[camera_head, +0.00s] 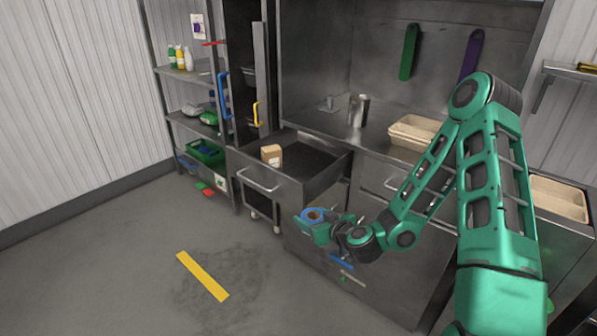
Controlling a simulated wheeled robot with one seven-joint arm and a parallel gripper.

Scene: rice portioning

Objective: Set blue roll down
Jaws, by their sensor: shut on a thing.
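The blue roll (313,215) is a small ring with a brown core, seen in the head view near the middle. My gripper (316,224) is shut on it and holds it in the air in front of the metal cabinet. The open drawer (287,193) is behind and to the left of the roll, with a small brown box (271,155) in its back left part. The fingers partly hide the roll's lower side.
The steel counter (335,125) carries a metal cup (358,110) and a beige tray (412,132). A shelf rack (180,117) with bottles stands at the left. The floor (140,262) is open at front left, with a yellow stripe (202,276).

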